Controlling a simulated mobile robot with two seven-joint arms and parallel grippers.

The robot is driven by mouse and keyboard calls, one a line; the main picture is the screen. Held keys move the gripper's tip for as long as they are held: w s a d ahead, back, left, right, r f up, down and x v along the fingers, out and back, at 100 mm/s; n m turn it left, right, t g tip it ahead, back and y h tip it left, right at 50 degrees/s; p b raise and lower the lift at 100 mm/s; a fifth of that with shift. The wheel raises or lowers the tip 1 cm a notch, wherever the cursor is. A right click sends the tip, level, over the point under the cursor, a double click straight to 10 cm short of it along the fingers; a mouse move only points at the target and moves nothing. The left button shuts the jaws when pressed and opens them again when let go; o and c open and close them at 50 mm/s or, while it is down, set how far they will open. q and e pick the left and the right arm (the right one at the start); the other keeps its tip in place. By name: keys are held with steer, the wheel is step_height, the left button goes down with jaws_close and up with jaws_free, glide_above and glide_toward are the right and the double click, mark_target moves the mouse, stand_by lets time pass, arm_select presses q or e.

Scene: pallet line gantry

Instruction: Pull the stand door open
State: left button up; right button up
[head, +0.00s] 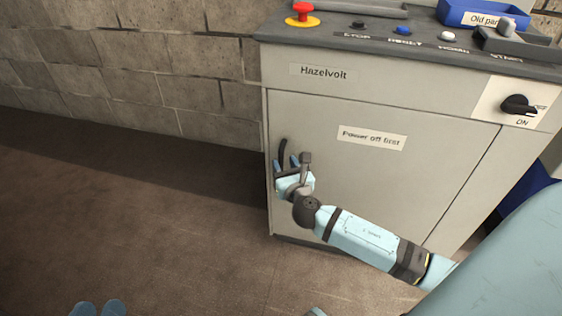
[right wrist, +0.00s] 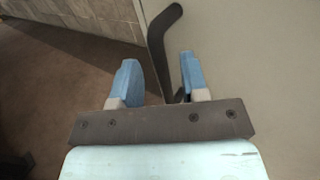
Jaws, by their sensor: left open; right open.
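The stand door (head: 370,180) is the grey front panel of the stand, labelled "Power off first", and it looks closed. Its dark bar handle (head: 283,150) stands near the door's left edge. My right gripper (head: 286,162) is open at the lower part of the handle. In the right wrist view, the handle (right wrist: 162,40) runs down between the two blue fingers (right wrist: 161,75), with its lower end partly hidden; I cannot tell if they touch it.
The stand's top carries a red mushroom button (head: 303,12), labelled small buttons and a blue tray (head: 480,12). A black rotary switch (head: 518,104) sits at the upper right front. A block wall (head: 150,70) stands behind. The floor (head: 130,210) left of the stand is clear.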

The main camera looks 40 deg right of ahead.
mark_target(281, 160)
steer(key=shift+b+x, duration=0.35)
steer(key=shift+x, duration=1.35)
jaws_close()
steer(key=shift+s+a, duration=0.1)
